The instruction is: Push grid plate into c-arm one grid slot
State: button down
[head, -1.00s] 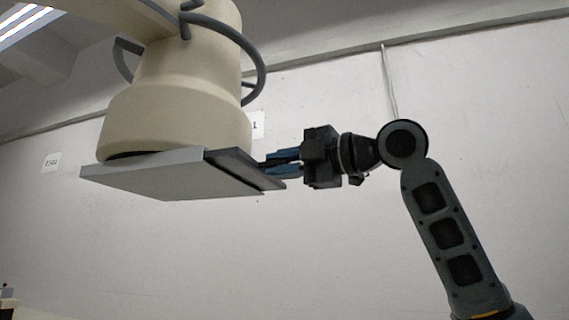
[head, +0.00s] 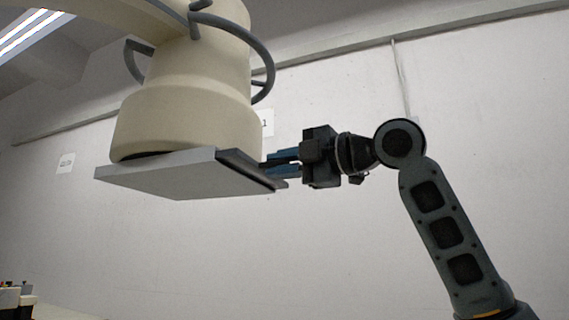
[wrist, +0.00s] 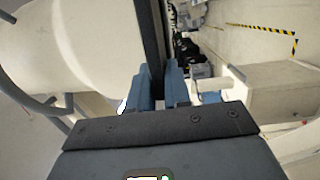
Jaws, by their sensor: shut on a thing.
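The c-arm's cream round head (head: 185,115) hangs at the upper left, with a flat grey slab (head: 165,178) under it. The grid plate (head: 245,168) shows as a narrow dark strip along the slab's right edge; the rest of it and the slot are hidden. My gripper (head: 272,163), with blue fingers, comes from the right and is shut on the grid plate's outer edge. In the wrist view, the dark plate edge (wrist: 152,40) runs up from between the fingers (wrist: 160,88), beside the cream head (wrist: 65,45).
A curved grey handle (head: 268,60) loops off the c-arm's right side above my gripper. A pale wall stands behind. The wrist view shows a beige cabinet (wrist: 270,95), yellow-black floor tape (wrist: 262,28) and dark clutter beyond the fingers. Space below the slab is clear.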

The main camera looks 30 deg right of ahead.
aim_at(261, 167)
jog(key=shift+a+p+x, duration=0.15)
jog(key=shift+p+x, duration=0.05)
jog(key=shift+x, duration=0.6)
jog(key=shift+a+p+x, duration=0.15)
jog(key=shift+p+x, duration=0.05)
jog(key=shift+x, duration=0.65)
jog(key=c, duration=1)
grip_release()
jog(key=shift+s, duration=0.15)
jog(key=shift+f, duration=0.1)
jog(key=shift+b+v, duration=0.9)
jog(key=shift+v, duration=3)
